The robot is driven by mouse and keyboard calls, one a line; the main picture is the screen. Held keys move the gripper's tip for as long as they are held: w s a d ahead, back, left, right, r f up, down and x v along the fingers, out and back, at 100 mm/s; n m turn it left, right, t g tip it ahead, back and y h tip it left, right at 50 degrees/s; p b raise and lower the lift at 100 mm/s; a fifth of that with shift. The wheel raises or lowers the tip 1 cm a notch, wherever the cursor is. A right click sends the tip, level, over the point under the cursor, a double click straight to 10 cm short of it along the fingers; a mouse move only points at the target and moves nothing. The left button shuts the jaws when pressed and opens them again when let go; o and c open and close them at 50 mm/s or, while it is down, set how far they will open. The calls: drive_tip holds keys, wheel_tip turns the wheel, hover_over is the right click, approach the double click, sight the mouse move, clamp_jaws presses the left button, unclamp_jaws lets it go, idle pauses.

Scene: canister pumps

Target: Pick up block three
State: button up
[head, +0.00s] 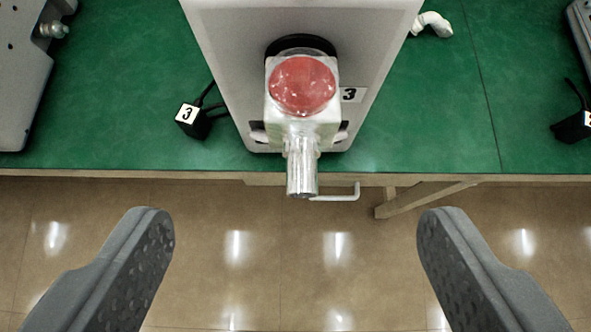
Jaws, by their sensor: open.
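A small black block (201,124) with a white label reading 3 lies on the green table, left of the pump and close to the table's front edge. A dark cable runs from it toward the pump. My gripper (295,235) is open and empty. Its two grey fingers are wide apart and appear over the floor in front of the table edge. The block lies beyond the left finger in the picture, apart from it.
A grey pump (225,40) labelled 3, with a red-capped metal fitting (303,87), stands at centre on the green table (110,100); its spout overhangs the edge. Another black block (573,127) lies at far right. A white curved piece (432,24) lies behind. Grey machines flank both sides.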

sight(302, 131)
drive_tip(key=x, duration=0.6)
drive_tip(key=s+f+x, duration=0.1)
drive_tip(key=x, duration=0.3)
drive_tip(key=shift+f, duration=0.1)
drive_tip(key=shift+d+x, duration=0.15)
drive_tip(key=shift+x, duration=1.15)
drive_tip(key=shift+d+x, duration=0.15)
drive_tip(key=shift+x, duration=1.1)
drive_tip(key=c, duration=1.4)
drive_tip(key=shift+o, duration=0.2)
